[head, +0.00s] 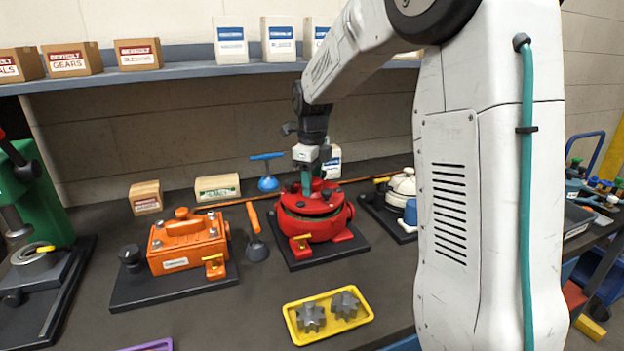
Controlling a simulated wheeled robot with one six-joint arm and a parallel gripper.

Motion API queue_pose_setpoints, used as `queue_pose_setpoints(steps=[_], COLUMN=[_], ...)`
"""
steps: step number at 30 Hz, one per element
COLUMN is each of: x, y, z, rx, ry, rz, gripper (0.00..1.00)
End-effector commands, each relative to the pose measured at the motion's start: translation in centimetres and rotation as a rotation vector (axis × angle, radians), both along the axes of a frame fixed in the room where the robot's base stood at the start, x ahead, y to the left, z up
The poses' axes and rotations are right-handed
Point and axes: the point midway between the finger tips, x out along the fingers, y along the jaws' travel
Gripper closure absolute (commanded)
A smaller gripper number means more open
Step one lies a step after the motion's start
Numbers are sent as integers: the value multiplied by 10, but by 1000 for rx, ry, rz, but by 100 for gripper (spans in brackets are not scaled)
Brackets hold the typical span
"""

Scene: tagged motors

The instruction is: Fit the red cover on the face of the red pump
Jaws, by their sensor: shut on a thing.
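The red pump (323,232) stands on a dark base plate in the middle of the bench. The red cover (318,201) is over the pump's upward face. A dark band shows between cover and pump at the front left, so I cannot tell whether the cover is seated or held just above. My gripper (307,184) points down at the top of the cover and is shut on it. The fingertips are small here and the exact grip is hard to see. A small red block with a yellow part (301,243) is at the pump's front.
An orange pump (187,246) on a dark plate is at left, with an orange-handled tool (255,232) between. A yellow tray (328,316) with two grey gears lies in front. A white pump (402,184) is right, partly behind my arm. A blue-handled tool (267,172) stands behind.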

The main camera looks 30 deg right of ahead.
Motion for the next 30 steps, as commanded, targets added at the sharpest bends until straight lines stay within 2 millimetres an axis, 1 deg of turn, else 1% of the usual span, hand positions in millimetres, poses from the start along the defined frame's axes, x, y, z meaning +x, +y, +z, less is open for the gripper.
queue_pose_setpoints(steps=[30], x=[0], y=[0], z=[-20], rx=[0], ry=[-1], rz=[0], gripper=[100])
